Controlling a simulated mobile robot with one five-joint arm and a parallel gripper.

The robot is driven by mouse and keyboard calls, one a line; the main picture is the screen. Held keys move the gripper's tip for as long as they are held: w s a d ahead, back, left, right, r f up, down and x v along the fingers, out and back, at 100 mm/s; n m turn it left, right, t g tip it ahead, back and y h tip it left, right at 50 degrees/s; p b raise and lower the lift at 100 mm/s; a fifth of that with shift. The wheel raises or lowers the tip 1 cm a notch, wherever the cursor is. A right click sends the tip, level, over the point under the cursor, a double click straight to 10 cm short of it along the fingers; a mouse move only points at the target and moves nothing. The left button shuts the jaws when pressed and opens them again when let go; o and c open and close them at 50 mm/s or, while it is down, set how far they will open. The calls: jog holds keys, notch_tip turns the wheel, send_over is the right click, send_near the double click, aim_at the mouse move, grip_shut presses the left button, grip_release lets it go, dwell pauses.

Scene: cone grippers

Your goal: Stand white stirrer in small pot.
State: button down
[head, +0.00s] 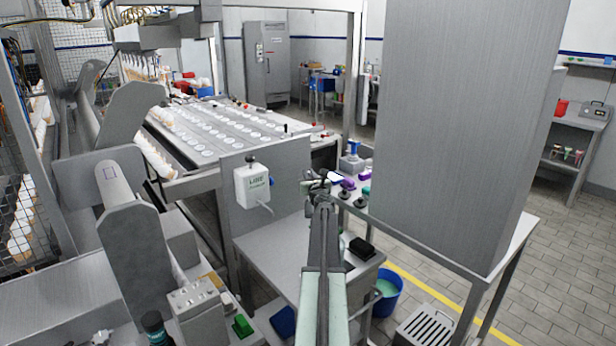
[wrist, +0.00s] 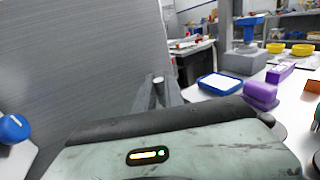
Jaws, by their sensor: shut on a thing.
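My gripper (head: 322,180) is at the far end of my arm, over the bench beside the tall grey cabinet. In the wrist view its dark fingers (wrist: 158,92) are closed together. A small pale tip (wrist: 158,79) shows between them and looks like the end of the white stirrer; most of it is hidden, and its tilt is not clear. I cannot make out the small pot for certain in either view.
A tall grey cabinet (head: 455,120) stands close on the right. A blue-rimmed white tray (wrist: 220,83) and purple items (wrist: 262,93) lie right of the fingers. A blue knob (wrist: 14,128) shows at the left. A blue bucket (head: 386,296) is on the floor.

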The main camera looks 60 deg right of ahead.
jog(key=c, duration=1.4)
grip_release()
jog(key=shift+o, duration=0.2)
jog(key=v, duration=0.7)
jog(key=shift+s+a, duration=0.3)
